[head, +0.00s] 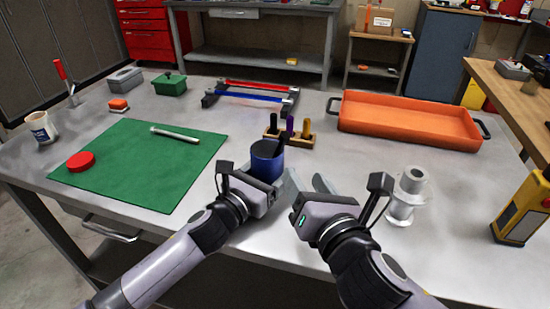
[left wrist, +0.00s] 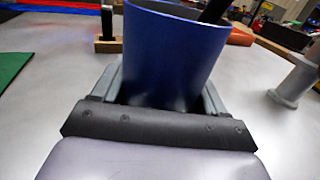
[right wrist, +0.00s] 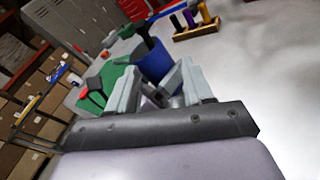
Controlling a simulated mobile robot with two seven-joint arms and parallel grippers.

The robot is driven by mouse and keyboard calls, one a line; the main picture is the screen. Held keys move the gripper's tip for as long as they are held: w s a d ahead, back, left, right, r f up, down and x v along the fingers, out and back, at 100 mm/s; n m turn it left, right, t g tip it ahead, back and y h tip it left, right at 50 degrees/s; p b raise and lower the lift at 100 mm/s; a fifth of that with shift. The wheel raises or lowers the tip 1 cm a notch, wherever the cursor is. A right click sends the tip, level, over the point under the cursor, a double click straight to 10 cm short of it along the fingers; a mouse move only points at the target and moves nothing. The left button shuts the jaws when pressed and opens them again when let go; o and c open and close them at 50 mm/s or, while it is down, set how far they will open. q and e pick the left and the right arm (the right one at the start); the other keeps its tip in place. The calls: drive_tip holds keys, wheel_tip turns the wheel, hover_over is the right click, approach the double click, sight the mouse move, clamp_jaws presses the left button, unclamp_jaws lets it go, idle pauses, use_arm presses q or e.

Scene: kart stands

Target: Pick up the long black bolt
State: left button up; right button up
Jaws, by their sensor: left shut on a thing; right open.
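A blue cup (head: 266,160) is held at the near middle of the bench by my left gripper (head: 268,182), which is shut on it. The cup fills the middle of the left wrist view (left wrist: 170,50). A long black bolt (head: 280,145) leans out of the cup's top; its lower part is hidden inside. The black shaft shows at the top of the left wrist view (left wrist: 213,10), and the bolt also shows in the right wrist view (right wrist: 143,31). My right gripper (head: 309,182) is open and empty, just right of the cup, its fingers pointing toward it.
A wooden block (head: 298,141) with black, purple and yellow pegs stands just behind the cup. A grey flanged spool (head: 407,194) stands right of my right gripper. An orange tray (head: 408,123) is at the back right, a green mat (head: 140,170) at the left.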

sight(287, 142)
drive_tip(key=shift+w+a+r+n+t, duration=0.3)
drive_tip(key=shift+w+a+r, duration=0.2)
drive_tip(key=shift+w, duration=1.1)
drive_tip(key=shift+w+a+r+n+t, duration=0.15)
drive_tip(key=shift+w+a+r+n, duration=0.3)
drive_tip(key=shift+w, duration=1.1)
drive_tip(key=shift+w+a+r+n+t, duration=0.3)
drive_tip(key=shift+w+a, duration=0.35)
drive_tip(key=shift+w, duration=0.95)
clamp_jaws()
